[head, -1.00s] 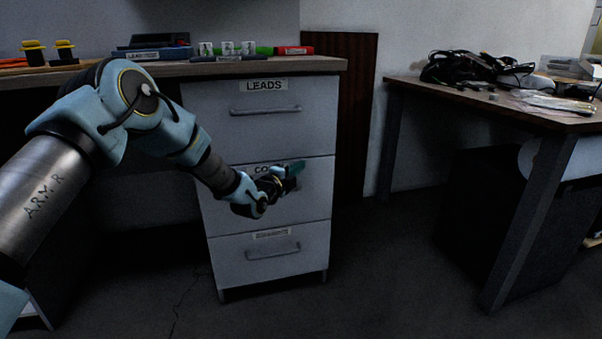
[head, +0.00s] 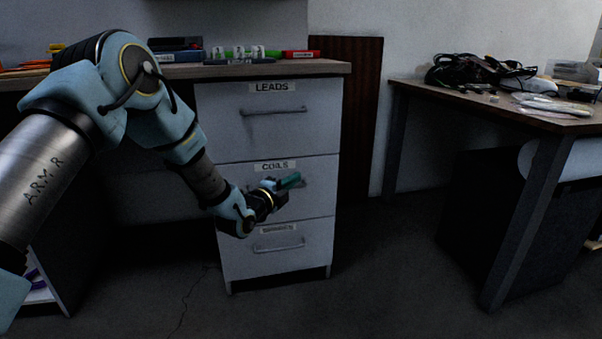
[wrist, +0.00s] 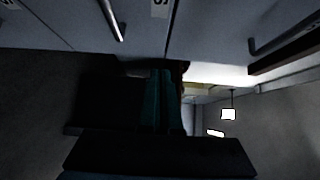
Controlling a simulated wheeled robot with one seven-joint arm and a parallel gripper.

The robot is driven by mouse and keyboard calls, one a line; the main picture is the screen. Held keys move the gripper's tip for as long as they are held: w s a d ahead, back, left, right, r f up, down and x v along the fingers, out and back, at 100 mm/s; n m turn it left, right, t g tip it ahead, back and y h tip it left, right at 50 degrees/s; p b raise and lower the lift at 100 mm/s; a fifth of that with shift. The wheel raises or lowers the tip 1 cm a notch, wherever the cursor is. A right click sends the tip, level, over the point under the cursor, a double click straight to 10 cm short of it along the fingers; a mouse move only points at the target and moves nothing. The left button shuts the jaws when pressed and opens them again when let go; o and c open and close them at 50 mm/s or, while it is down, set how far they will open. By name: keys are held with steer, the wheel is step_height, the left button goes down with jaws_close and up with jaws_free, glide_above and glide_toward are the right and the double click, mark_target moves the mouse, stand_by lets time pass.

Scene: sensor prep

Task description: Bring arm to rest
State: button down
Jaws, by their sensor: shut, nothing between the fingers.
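My gripper (head: 289,181) is at the end of my arm, which reaches from the left of the head view across the front of the drawer cabinet. Its teal fingers are together with nothing between them. In the head view they overlap the middle drawer, labelled COILS (head: 312,205), and cover part of its handle. I cannot tell how far they are from the drawer front. In the wrist view the teal fingers (wrist: 158,100) lie side by side, with drawer fronts above them.
The LEADS drawer (head: 225,125) above and the lowest drawer (head: 310,255) look shut. The desk top (head: 300,69) over them holds boxes and small items. A second table (head: 470,108) with black cables (head: 465,70) stands at right. The floor (head: 385,270) between is clear.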

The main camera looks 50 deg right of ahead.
steer(key=shift+s+a, duration=0.1)
steer(key=shift+a, duration=1.15)
